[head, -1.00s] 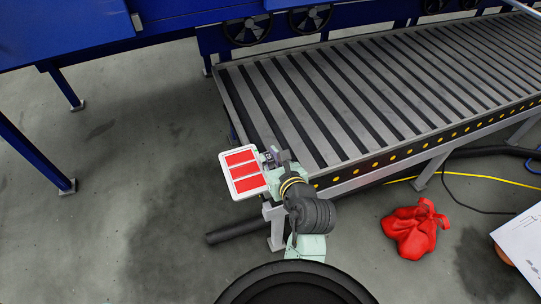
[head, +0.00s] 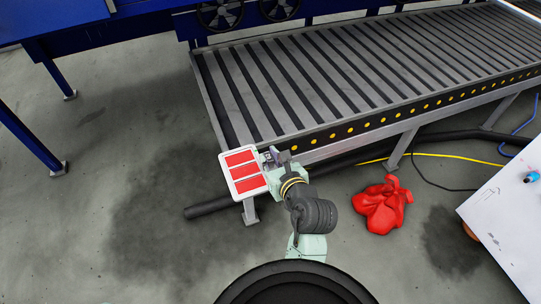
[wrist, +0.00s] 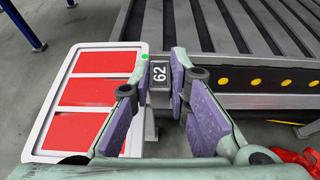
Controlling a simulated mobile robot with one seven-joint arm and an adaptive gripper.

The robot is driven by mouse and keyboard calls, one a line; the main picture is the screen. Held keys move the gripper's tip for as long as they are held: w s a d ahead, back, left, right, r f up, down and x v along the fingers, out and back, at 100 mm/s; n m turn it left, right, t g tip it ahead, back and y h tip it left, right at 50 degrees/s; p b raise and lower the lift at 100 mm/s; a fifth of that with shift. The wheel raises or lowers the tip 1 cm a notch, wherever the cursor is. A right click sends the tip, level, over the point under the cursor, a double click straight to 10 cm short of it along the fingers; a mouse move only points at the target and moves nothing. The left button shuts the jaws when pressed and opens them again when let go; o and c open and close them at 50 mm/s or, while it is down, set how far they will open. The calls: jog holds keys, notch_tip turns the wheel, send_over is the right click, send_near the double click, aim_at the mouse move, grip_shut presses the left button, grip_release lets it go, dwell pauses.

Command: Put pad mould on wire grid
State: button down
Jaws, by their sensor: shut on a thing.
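The pad mould (head: 231,190) is a white rectangular tray with three red pads, held out to the left of my gripper (head: 269,159) in the head view. In the wrist view the mould (wrist: 52,140) fills the left side, next to the left finger. My gripper (wrist: 158,76) is shut on it, with a dark tab marked 62 between its purple-padded fingertips. The mould is held in the air by the near left corner of the roller conveyor. I cannot make out a wire grid in either view.
The roller conveyor (head: 345,76) runs from my gripper to the upper right. A red cloth bundle (head: 382,205) lies on the floor to the right, near a yellow cable (head: 450,156). A white tabletop (head: 507,215) stands at the right edge. Floor at left is clear.

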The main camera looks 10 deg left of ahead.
jog(key=w+d+f+n+g+y, duration=0.1)
jog(key=w+d+f, duration=0.2)
jog(key=f, duration=0.9)
jog(key=w+d+f+n+g+y, duration=0.1)
jog(key=w+d+f+n, duration=0.1)
jog(key=d+f, duration=0.7)
notch_tip(320, 180, down, 3)
jog(key=shift+w+d+r+g+y, duration=0.15)
jog(key=shift+w+g+y, duration=0.25)
jog(key=shift+w, duration=0.25)
jog(key=shift+s, duration=0.1)
